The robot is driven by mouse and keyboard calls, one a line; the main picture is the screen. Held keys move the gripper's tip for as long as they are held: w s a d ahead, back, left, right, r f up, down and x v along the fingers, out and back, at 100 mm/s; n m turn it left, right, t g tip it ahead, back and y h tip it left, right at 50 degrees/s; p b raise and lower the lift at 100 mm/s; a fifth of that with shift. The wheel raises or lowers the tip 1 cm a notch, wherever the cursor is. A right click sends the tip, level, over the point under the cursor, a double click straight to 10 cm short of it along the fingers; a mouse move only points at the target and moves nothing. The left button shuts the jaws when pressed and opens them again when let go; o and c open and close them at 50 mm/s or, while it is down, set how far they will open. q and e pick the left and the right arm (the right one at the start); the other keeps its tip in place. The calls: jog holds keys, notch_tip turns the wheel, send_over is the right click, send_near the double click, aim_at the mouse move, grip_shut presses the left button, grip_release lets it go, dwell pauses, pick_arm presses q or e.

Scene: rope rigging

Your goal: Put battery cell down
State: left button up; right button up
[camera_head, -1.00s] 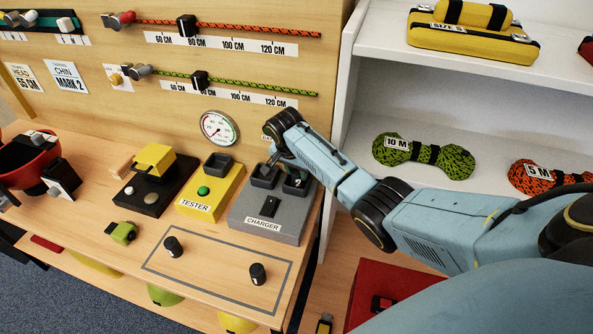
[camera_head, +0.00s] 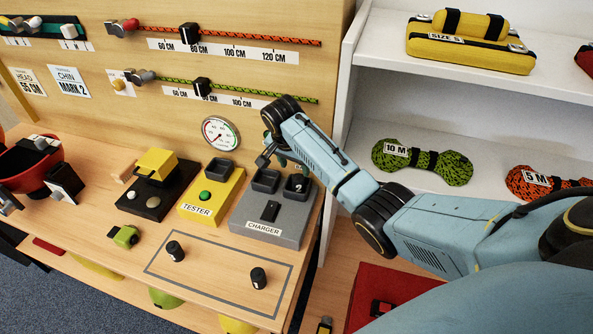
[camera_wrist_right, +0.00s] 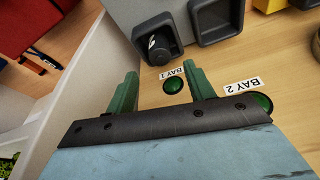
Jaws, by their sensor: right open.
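A black battery cell with a white mark sits in the right-hand bay of the grey charger (camera_head: 262,232) in the head view; the cell (camera_head: 298,185) stands in its cup. The right wrist view shows this cell (camera_wrist_right: 160,47) in the bay by the "BAY 1" label, tilted in the picture. My right gripper (camera_head: 275,162) hovers behind and above the charger. Its green fingers (camera_wrist_right: 160,78) are apart, with nothing between them, and clear of the cell. The charger's other bay (camera_head: 266,181) looks empty. My left gripper is not in view.
Two dark cells, one on the left (camera_head: 175,251) and one on the right (camera_head: 258,278), stand inside an outlined rectangle on the bench. A yellow tester (camera_head: 212,193) stands left of the charger. A white shelf (camera_head: 375,130) rises at the right.

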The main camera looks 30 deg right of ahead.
jog(key=v, duration=0.6)
dwell(0.4)
